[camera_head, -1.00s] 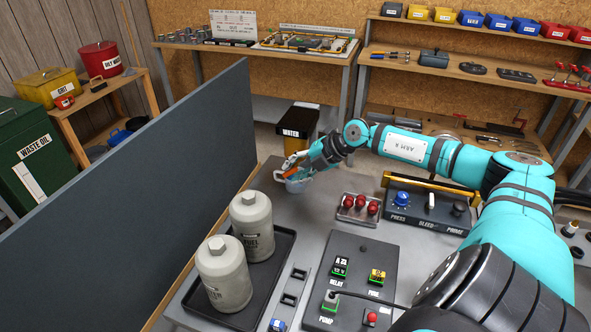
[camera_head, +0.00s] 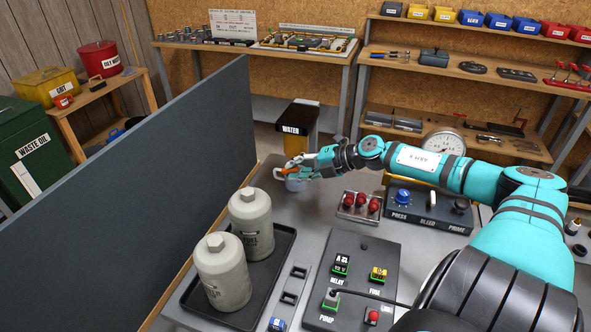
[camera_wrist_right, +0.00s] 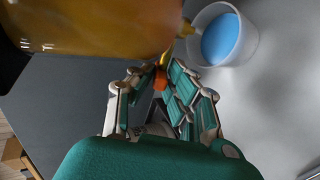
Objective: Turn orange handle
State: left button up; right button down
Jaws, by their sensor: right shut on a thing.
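The orange handle (camera_head: 287,171) is small and sits beside the amber vessel with the black WATER lid (camera_head: 299,118), just above a pale cup (camera_head: 294,185). My right gripper (camera_head: 289,170) comes in from the right, with its fingers closed around the handle. In the right wrist view, the orange handle (camera_wrist_right: 160,79) shows between the fingertips (camera_wrist_right: 161,82), partly hidden by them. The amber vessel (camera_wrist_right: 95,28) fills the upper left there, and the cup (camera_wrist_right: 250,45) holds blue liquid. My left gripper is not in view.
A dark upright panel (camera_head: 130,200) stands left of the bench. Two pale canisters (camera_head: 250,222) stand in a black tray (camera_head: 276,262). A panel with relay, fuse and pump (camera_head: 365,265), a red-capped rack (camera_head: 345,208) and a press-bleed-prime box (camera_head: 425,222) are near my right arm.

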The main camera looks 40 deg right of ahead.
jog(key=shift+s+f+t+y+b, duration=0.1)
jog(key=shift+f+t+y+b, duration=0.3)
jog(key=shift+t, duration=0.4)
jog(key=t+b, duration=0.1)
jog(key=t+y+b, duration=0.1)
jog(key=b, duration=0.1)
jog(key=shift+f, duration=0.35)
jog(key=shift+r+t+y+b, duration=0.15)
jog(key=shift+t+y+b, duration=0.15)
jog(key=shift+t+b, duration=0.55)
jog(key=c, duration=1.3)
grip_release()
jog(key=shift+s+d, duration=0.1)
jog(key=v, duration=1.1)
jog(key=shift+s+d+r, duration=0.15)
jog(key=shift+s+d, duration=0.1)
jog(key=shift+s, duration=0.1)
